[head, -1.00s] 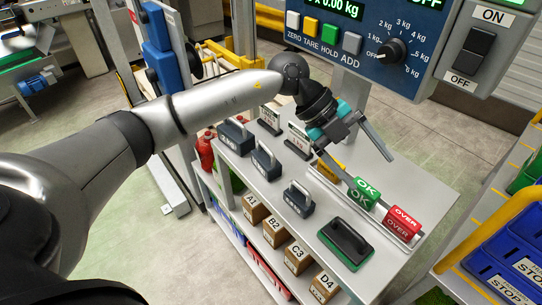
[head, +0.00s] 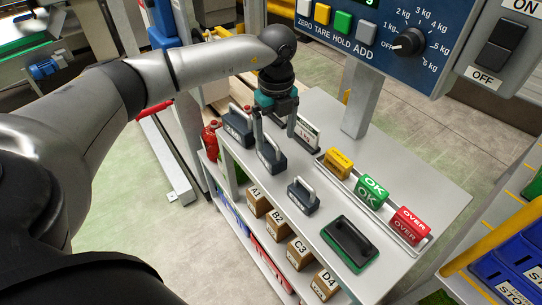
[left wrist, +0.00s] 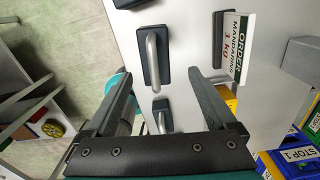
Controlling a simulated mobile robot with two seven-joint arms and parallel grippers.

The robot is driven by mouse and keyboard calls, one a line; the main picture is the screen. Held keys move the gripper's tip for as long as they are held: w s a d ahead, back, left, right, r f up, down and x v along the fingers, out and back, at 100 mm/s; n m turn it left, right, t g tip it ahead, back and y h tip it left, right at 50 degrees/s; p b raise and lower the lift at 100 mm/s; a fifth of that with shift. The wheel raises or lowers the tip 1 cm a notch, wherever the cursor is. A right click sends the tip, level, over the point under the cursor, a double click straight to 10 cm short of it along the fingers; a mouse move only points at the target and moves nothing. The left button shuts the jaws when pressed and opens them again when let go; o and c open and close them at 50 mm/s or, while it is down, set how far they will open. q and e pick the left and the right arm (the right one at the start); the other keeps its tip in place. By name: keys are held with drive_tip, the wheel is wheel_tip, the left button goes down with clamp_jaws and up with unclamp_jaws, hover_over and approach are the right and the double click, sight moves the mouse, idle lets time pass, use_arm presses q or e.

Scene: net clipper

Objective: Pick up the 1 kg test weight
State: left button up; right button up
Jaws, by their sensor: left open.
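Three dark weights with pale loop handles stand in a row on the grey bench top (head: 400,180). The middle one (head: 278,163), which I take for the 1 kg test weight, has a label too small to read surely. My left gripper (head: 274,138) is open and points down over it, one finger on each side of its handle. In the left wrist view a weight (left wrist: 152,58) shows upright between and beyond the open fingers (left wrist: 158,76), not gripped. Another weight (left wrist: 162,115) is partly hidden by the gripper. My right gripper is not in view.
The larger weight (head: 238,130) stands at left and the smallest (head: 304,202) nearer. An order card (head: 306,133) reading 1 kg stands close behind the gripper. Yellow, green OK (head: 371,190) and red OVER (head: 410,225) blocks and a black-handled block (head: 350,240) lie right.

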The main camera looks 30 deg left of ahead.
sight(271, 150)
use_arm(q)
drive_tip(key=f, duration=0.4)
drive_tip(key=a+f, duration=0.1)
drive_tip(key=f, duration=0.1)
drive_tip(key=shift+s+f+b, duration=0.1)
drive_tip(key=shift+f+b, duration=0.15)
drive_tip(key=shift+b, duration=0.05)
clamp_jaws()
idle(0.5)
drive_tip(key=shift+r, duration=0.15)
idle(0.3)
